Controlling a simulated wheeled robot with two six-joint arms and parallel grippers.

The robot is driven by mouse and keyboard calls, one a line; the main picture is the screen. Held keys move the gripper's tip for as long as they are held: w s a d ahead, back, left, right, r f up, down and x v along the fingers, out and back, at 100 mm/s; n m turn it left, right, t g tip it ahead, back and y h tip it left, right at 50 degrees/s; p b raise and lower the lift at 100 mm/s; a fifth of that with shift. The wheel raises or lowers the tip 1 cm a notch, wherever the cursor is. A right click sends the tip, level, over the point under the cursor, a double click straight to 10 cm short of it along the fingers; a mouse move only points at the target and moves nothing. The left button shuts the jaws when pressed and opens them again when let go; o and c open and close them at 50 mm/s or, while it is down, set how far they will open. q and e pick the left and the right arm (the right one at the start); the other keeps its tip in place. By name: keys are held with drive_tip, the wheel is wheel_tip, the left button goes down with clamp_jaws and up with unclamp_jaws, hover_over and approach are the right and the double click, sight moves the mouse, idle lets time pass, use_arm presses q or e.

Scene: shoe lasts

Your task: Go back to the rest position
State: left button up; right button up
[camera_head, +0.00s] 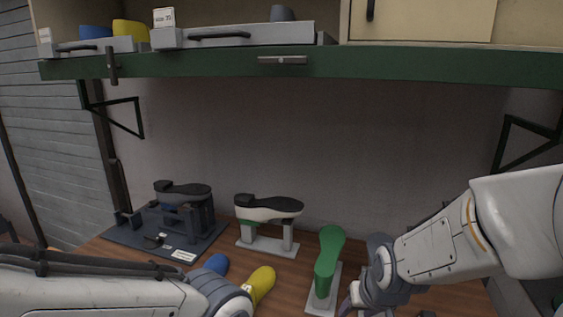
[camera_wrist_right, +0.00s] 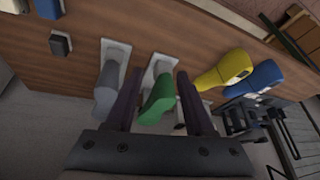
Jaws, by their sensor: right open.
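My right gripper (camera_head: 352,303) is low at the right of the head view, beside the green shoe last (camera_head: 328,257), which stands on a pale stand (camera_head: 322,301). In the right wrist view the right gripper (camera_wrist_right: 157,88) has its two dark fingers apart with nothing held. The green last (camera_wrist_right: 157,100) shows beyond and between the fingers; I cannot tell its exact distance. A grey last (camera_wrist_right: 108,88) stands beside it, partly behind one finger. My left arm enters the head view at the bottom left, but its gripper fingers are out of view.
Yellow (camera_head: 262,283) and blue (camera_head: 216,263) lasts lie on the wooden bench (camera_head: 287,272) near my left arm. A shoe on a white stand (camera_head: 268,207) and a dark fixture (camera_head: 182,222) with another shoe stand behind. A green-edged shelf (camera_head: 215,64) with trays hangs above.

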drive_tip(key=s+d+f+g, duration=0.2)
drive_tip(key=s+d+f, duration=0.1)
drive_tip(key=s, duration=0.3)
drive_tip(key=s+a+r+n+g, duration=0.1)
drive_tip(key=s+a+r+n, duration=0.2)
drive_tip(key=s+a, duration=0.4)
drive_tip(key=s+a+r+n+g, duration=0.2)
drive_tip(key=s+a+n, duration=0.2)
drive_tip(key=s+a, duration=0.2)
drive_tip(key=shift+s+a+r+n, duration=0.4)
drive_tip(key=shift+s, duration=0.1)
